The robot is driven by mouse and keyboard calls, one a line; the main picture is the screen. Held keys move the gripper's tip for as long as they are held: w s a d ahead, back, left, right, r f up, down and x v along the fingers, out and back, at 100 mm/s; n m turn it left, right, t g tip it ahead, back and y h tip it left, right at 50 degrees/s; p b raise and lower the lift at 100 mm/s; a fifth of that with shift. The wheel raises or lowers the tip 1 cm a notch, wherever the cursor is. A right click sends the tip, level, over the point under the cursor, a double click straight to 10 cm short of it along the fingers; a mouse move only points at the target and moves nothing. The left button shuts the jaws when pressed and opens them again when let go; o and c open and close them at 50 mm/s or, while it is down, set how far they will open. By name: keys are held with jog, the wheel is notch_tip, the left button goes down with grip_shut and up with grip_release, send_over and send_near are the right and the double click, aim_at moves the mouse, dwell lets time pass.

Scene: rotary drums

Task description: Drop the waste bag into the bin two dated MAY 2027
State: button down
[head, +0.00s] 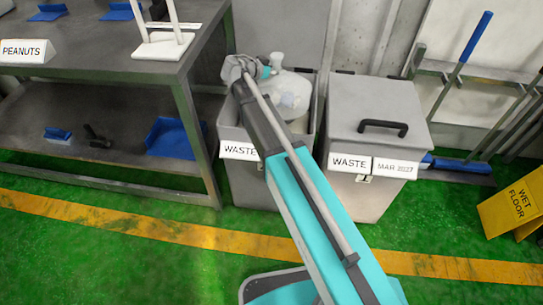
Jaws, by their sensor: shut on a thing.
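The waste bag (288,97) is whitish and translucent with a knotted top. It shows at the mouth of the open left bin (247,182); I cannot tell how far it sits below the rim. My gripper (266,73) is at the bag's knotted upper part, shut on it, with the fingers mostly hidden by the wrist. The left bin is grey with a "WASTE" label (239,151); my arm hides whatever is to the right of it, so no date is readable. The right bin (373,140) is grey, lid shut, labelled "WASTE" and "MAR 2027" (395,168).
A metal table (100,72) with a "PEANUTS" sign (25,51) and blue scoops on its lower shelf stands left. A yellow wet floor sign (516,207) and a blue-handled tool (462,62) are at right. Green floor (120,250) in front is clear.

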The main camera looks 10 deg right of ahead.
jog(key=shift+f, duration=0.35)
jog(key=shift+c, duration=1.3)
grip_release()
